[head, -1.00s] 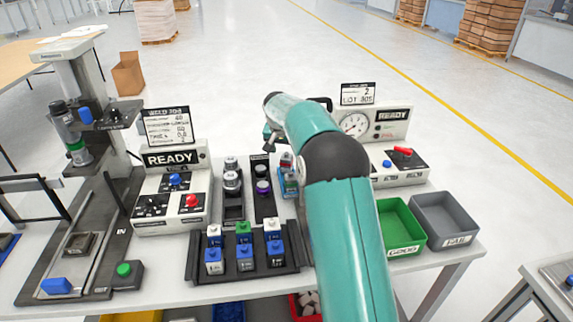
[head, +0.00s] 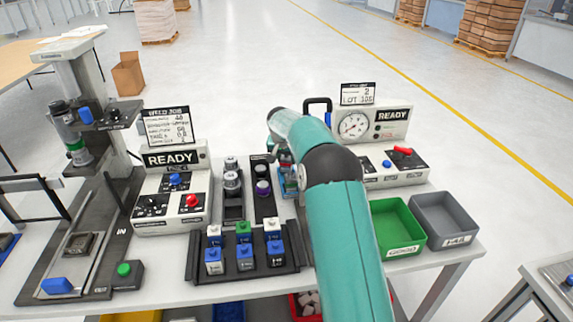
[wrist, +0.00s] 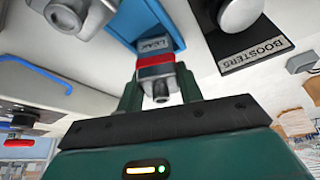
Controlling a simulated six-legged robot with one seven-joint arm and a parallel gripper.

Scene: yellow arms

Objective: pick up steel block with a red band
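The steel block with a red band (wrist: 156,72) shows in the wrist view between the two fingers of my gripper (wrist: 158,88). The fingers lie close against both its sides, with no clear gap. A small round steel stub on the block faces my gripper. The block is at the blue holder (wrist: 140,20), whose plate reads "LEAK". I cannot tell whether it still rests there. In the head view my gripper (head: 284,160) is low at the blue holder (head: 289,186), partly hidden by my teal arm, and the block is mostly hidden.
A black "BOOSTERS" rack (wrist: 253,55) with round steel parts stands beside the holder. A gauge station (head: 375,130) is at right, near green (head: 397,229) and grey (head: 446,218) bins. A black tray of small blocks (head: 243,268) is in front. A "READY" control box (head: 172,192) is left.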

